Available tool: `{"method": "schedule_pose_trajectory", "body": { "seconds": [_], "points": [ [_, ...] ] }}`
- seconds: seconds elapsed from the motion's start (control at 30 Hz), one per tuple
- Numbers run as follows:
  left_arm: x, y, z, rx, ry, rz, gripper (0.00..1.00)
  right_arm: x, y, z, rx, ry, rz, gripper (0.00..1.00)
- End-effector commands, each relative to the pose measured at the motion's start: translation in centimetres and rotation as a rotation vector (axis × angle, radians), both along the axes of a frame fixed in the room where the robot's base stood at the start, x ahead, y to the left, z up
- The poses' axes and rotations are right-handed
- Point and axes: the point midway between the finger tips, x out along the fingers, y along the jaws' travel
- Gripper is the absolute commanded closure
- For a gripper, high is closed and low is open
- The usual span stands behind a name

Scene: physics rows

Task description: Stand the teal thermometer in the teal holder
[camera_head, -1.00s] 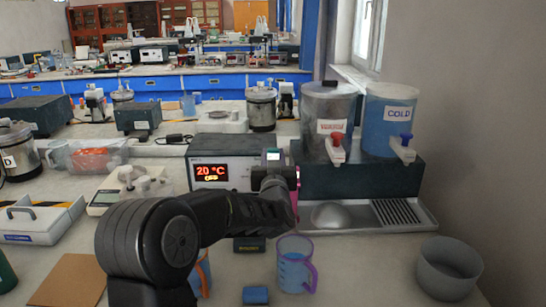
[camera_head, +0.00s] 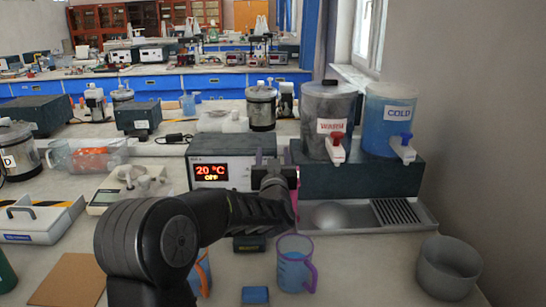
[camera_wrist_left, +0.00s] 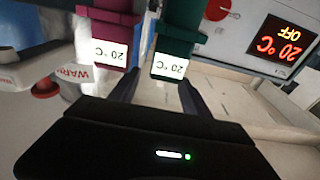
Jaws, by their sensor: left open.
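The teal thermometer (camera_wrist_left: 180,36) shows in the left wrist view, with a lit "20 °C" screen at its end. My left gripper (camera_wrist_left: 160,90) is open, its dark fingers spread to either side of that screen end. In the head view my left gripper (camera_head: 273,170) is in front of the control box, and the thermometer is hidden there. I cannot make out the teal holder as a separate part, nor how the thermometer sits in it. A magenta thermometer (camera_wrist_left: 108,40) stands beside the teal one in the wrist view. My right gripper is not in view.
The control box (camera_head: 208,173) reads "20 °C OFF". The warm (camera_head: 328,107) and cold (camera_head: 390,115) dispensers stand on a dark block behind a metal drip tray (camera_head: 350,226). A purple-handled beaker (camera_head: 294,270), a blue block (camera_head: 255,295) and a grey bowl (camera_head: 448,268) are in front.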

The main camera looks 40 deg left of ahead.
Motion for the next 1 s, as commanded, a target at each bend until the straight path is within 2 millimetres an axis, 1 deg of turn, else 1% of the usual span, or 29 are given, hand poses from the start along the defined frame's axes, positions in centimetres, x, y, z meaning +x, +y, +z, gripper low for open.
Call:
{"method": "schedule_pose_trajectory", "body": {
  "seconds": [0.17, 0.4, 0.53, 0.6, 0.7, 1.0],
  "points": [
    [0.0, -0.1, 2.2, 0.0, -0.005, -0.001, 0.45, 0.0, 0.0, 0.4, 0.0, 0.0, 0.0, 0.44],
    [0.0, 0.0, 6.8, -0.001, -0.006, 0.0, 0.45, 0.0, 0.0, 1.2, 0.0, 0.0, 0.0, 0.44],
    [0.0, 0.0, 8.8, -0.001, -0.005, 0.0, 0.45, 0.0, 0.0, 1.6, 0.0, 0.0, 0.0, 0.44],
    [0.0, 0.0, 9.4, 0.0, -0.003, 0.0, 0.45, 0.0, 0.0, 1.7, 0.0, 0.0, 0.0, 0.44],
    [0.0, 0.0, 9.8, -0.001, -0.002, 0.0, 0.45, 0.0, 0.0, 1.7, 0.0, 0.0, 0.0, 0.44],
    [0.0, 0.0, 9.8, 0.0, -0.001, 0.0, 0.45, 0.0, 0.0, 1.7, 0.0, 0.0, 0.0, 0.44]
  ]
}}
